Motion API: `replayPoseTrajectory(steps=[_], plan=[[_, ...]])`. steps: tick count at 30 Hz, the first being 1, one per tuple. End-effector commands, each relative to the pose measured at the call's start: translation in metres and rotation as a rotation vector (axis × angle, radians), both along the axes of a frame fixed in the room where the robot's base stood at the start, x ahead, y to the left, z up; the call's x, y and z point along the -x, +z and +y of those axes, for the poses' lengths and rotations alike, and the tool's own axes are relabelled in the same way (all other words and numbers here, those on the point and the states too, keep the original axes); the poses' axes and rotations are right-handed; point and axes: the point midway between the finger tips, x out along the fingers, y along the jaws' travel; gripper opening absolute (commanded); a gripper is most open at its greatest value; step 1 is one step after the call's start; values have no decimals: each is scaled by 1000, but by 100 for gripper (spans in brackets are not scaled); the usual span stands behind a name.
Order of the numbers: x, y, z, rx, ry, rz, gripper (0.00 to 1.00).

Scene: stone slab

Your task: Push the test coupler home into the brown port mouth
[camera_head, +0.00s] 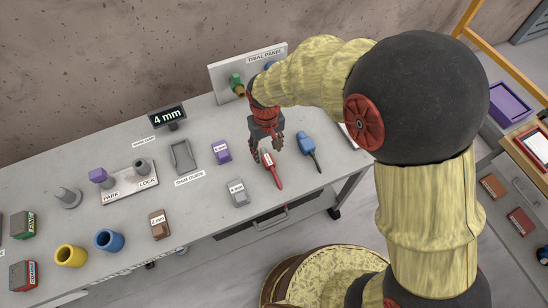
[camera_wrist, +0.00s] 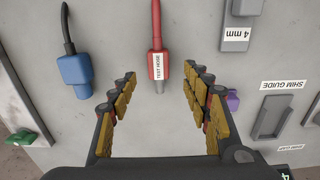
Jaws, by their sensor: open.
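The red test coupler (camera_head: 271,172), labelled TEST HOSE, lies on the slab below my gripper (camera_head: 267,151). In the wrist view the red coupler (camera_wrist: 158,66) shows between the fingertips of my gripper (camera_wrist: 161,72), with a gap on each side. My gripper is open and empty, pointing down. The trial panel (camera_head: 222,83) stands at the back of the slab. A blue port on the panel is partly hidden by my arm.
A blue connector (camera_head: 306,141) lies just right of the coupler. A purple block (camera_head: 222,152) and a grey 4 mm block (camera_head: 237,192) stand left of it. A grey shim guide (camera_head: 183,156), a display (camera_head: 168,117) and blue and yellow cups (camera_head: 70,255) are farther left.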

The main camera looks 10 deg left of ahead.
Motion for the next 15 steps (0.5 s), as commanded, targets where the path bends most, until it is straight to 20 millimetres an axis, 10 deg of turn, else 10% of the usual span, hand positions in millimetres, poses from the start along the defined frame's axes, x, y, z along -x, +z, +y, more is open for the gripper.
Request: replayPoseTrajectory(steps=[15], plan=[[-4,-59,0,3,0,4,48]])
